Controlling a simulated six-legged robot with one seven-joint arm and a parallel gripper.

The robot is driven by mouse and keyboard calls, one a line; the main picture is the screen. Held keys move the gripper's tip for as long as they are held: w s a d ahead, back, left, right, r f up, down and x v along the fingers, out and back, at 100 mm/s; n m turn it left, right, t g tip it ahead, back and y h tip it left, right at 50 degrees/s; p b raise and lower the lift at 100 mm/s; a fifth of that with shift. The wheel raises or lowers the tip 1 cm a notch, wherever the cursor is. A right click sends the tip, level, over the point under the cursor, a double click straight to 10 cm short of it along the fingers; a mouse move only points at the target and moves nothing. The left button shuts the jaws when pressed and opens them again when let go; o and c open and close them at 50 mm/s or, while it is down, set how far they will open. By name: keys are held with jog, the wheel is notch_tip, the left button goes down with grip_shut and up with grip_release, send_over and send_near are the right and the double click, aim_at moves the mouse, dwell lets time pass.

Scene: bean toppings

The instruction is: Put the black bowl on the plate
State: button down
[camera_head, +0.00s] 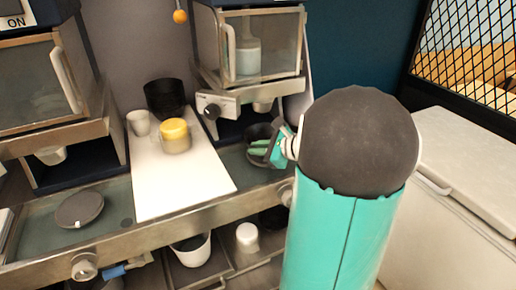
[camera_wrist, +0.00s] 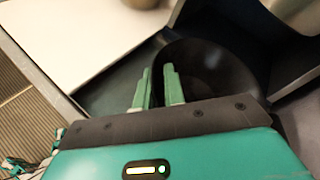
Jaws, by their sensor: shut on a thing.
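The black bowl (camera_head: 262,131) sits at the right of the counter, below the right-hand dispenser. My gripper (camera_head: 257,147) is at its near side with green fingers. In the wrist view the black bowl (camera_wrist: 218,72) lies just beyond the fingers. My gripper (camera_wrist: 157,86) has one finger outside the bowl and one inside, shut on its rim. Whether the bowl is lifted cannot be told. A flat dark grey round plate (camera_head: 79,208) lies on the counter at the far left, with nothing on it.
A white board (camera_head: 180,185) lies between bowl and plate. A yellow-topped jar (camera_head: 175,136), white cup (camera_head: 139,122) and black container (camera_head: 165,98) stand toward its back. Dispensers (camera_head: 262,50) (camera_head: 45,85) overhang the counter on both sides. The board's front is clear.

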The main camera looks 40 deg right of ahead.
jog(key=c, duration=1.5)
grip_release()
jog(key=shift+f, duration=0.15)
